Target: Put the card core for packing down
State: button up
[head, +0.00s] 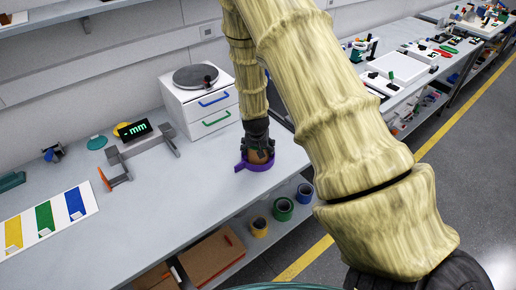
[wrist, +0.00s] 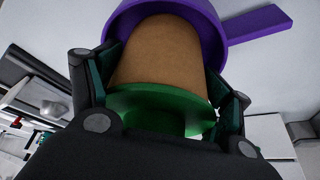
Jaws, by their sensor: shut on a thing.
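The card core (wrist: 160,50) is a brown cylinder between the two fingers of my gripper (wrist: 165,85) in the wrist view. A green disc (wrist: 160,103) shows at its near end; I cannot tell whether it belongs to the core. In the head view my gripper (head: 258,148) points down, shut on the core (head: 257,157). A purple ring with a side handle (head: 240,168) surrounds the core's lower part on the bench; its handle (wrist: 258,24) also shows in the wrist view. The core's lower end is hidden, so I cannot tell whether it touches the bottom.
The grey bench (head: 190,190) is clear left of the purple ring. A white drawer unit (head: 204,105) with a round plate on top stands behind. A calliper-like gauge (head: 138,152) and a colour-striped board (head: 45,220) lie left. Rolls (head: 283,209) sit on the shelf below.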

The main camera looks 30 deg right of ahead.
jog(key=o, duration=1.8)
jog(key=shift+f, duration=0.1)
jog(key=b+v, duration=0.4)
jog(key=v, duration=0.8)
jog(key=shift+b, duration=0.3)
